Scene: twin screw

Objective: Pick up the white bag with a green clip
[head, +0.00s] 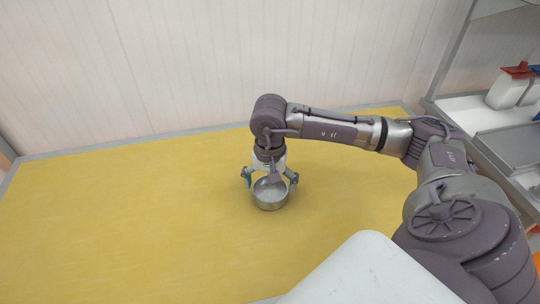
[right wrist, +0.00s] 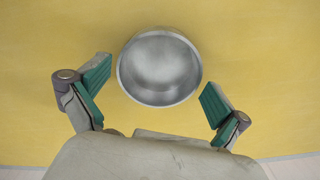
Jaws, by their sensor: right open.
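I see no white bag with a green clip in either view. My right gripper (head: 270,180) points down over the yellow table, with its green-padded fingers spread wide. A round, empty metal bowl (head: 270,203) stands upright on the table just below it. In the right wrist view the bowl (right wrist: 160,68) lies between and ahead of the two open fingers, with gaps on both sides. The gripper holds nothing. My left gripper does not show.
The yellow table (head: 120,215) is otherwise clear, with wide free room to the left. A pale panelled wall (head: 180,60) stands behind it. At the right, a shelf rack holds a white bottle with a red top (head: 507,88) and a grey tray (head: 512,146).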

